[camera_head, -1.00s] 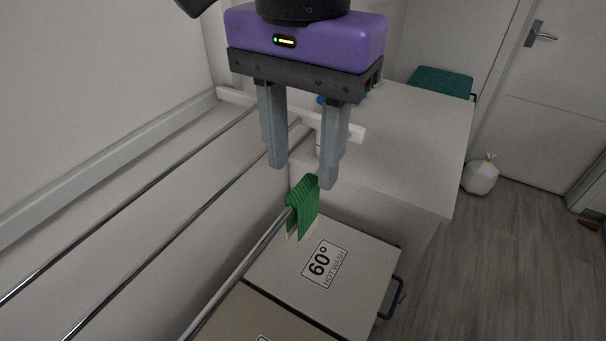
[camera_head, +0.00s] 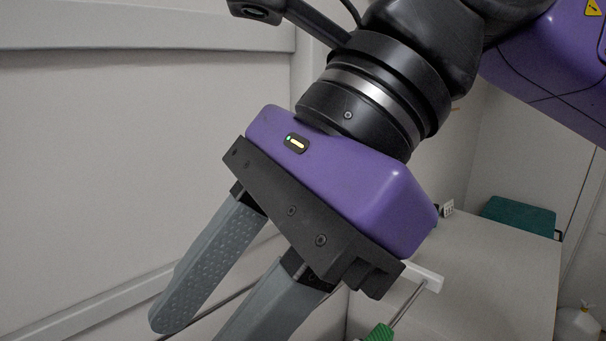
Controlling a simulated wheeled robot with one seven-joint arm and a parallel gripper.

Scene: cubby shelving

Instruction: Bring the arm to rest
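My gripper (camera_head: 205,335) is large in the middle of the head view, a purple and black body with two grey fingers pointing down and to the left. The fingers stand apart, with nothing seen between them; the right finger's tip is cut off by the lower picture edge. My gripper is in front of the pale wall, and my arm comes in from the upper right.

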